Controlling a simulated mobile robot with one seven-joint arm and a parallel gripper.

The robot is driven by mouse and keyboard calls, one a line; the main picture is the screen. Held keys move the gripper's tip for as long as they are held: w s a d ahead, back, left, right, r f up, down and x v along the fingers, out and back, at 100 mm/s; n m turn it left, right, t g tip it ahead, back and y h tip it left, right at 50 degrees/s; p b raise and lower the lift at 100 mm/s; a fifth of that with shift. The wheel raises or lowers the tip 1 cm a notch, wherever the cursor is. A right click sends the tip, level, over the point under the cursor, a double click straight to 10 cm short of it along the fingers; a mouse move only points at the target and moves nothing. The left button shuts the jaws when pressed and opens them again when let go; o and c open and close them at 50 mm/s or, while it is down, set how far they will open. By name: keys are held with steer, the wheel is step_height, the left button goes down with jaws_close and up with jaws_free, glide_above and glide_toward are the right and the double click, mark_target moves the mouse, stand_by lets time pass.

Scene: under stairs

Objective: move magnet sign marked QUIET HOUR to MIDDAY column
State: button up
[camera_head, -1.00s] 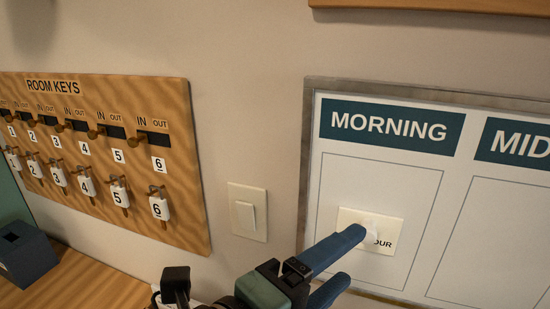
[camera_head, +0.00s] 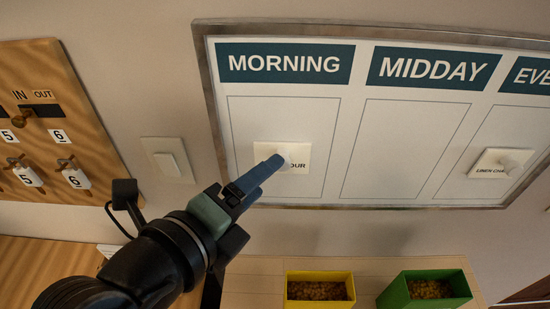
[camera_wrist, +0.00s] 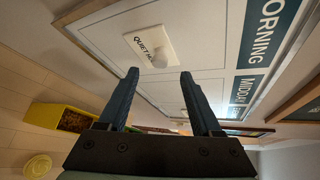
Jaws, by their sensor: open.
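The cream QUIET HOUR magnet sign (camera_head: 283,157) with a round white knob is on the whiteboard (camera_head: 390,198) in the MORNING column. My gripper's fingers hide part of its text in the head view. In the wrist view the sign (camera_wrist: 148,46) shows "QUIET H..." and its knob, ahead of the fingertips. My gripper (camera_head: 270,167) is open and empty, its fingers pointing at the sign; the wrist view (camera_wrist: 160,75) shows a gap between the fingertips and the knob. The MIDDAY column (camera_head: 405,145) is empty, to the right of MORNING.
Another magnet sign with a knob (camera_head: 499,163) is in the column right of MIDDAY. A yellow bin (camera_head: 320,303) and a green bin (camera_head: 425,302) stand below the board. A key rack (camera_head: 60,110) and a light switch (camera_head: 168,160) are on the wall at left.

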mark_target(297, 155)
steer(key=shift+p+x, duration=0.85)
steer(key=shift+x, duration=1.85)
jaws_close()
steer(key=shift+f, duration=0.1)
